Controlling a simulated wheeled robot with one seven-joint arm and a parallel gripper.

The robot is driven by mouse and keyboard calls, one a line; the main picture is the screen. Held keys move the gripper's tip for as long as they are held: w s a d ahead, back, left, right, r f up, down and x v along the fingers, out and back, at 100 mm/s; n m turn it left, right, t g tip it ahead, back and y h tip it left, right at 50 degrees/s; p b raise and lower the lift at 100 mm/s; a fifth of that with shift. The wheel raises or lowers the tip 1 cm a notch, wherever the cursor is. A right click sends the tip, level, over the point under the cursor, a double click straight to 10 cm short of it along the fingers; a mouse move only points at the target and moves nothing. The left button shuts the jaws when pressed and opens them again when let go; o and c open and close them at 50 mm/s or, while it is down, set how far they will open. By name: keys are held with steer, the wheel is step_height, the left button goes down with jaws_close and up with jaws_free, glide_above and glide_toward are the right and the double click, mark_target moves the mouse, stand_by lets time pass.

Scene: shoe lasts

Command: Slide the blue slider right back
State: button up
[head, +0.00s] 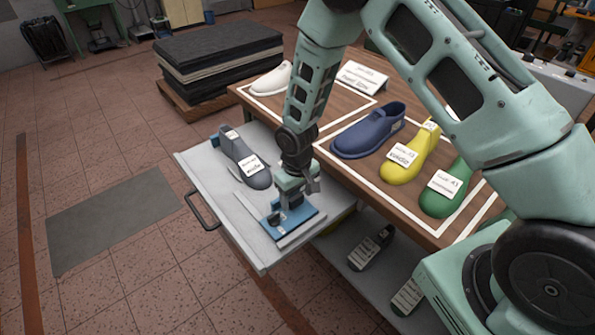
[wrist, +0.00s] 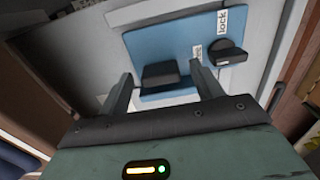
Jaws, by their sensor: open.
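A flat blue plate (head: 304,222), which seems to be the blue slider, lies at the near right end of the pulled-out grey drawer. In the wrist view the blue plate (wrist: 178,45) carries a black block (wrist: 160,75) and a black knob (wrist: 230,57) beside a white "lock" label (wrist: 222,22). My gripper (head: 280,212) points down over the plate. In the wrist view my gripper (wrist: 161,88) is open, with the black block appearing between its fingers. I cannot tell whether the fingers touch the block.
A grey shoe last (head: 243,160) with a label lies in the drawer (head: 190,165), left of my gripper. The wooden table (head: 330,122) behind holds blue, yellow, green and white lasts. More lasts lie on a shelf below. Open floor lies left of the drawer.

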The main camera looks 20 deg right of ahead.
step_height(320, 180, up, 16)
steer(key=b, duration=0.1)
steer(key=shift+b, duration=0.4)
steer(key=shift+s, duration=0.1)
steer(key=s+a+r+n, duration=0.1)
steer(key=s+a+r, duration=0.1)
steer(key=s, duration=0.7)
steer(key=s+a+r+n, duration=0.1)
steer(key=s+r, duration=0.3)
steer(key=s, duration=0.5)
steer(key=s+a+r+n, duration=0.2)
steer(key=s+a+r, duration=0.1)
steer(key=s, duration=0.5)
steer(key=shift+s+r+y, duration=0.3)
steer(key=shift+s+r, duration=0.1)
steer(key=shift+r, duration=0.2)
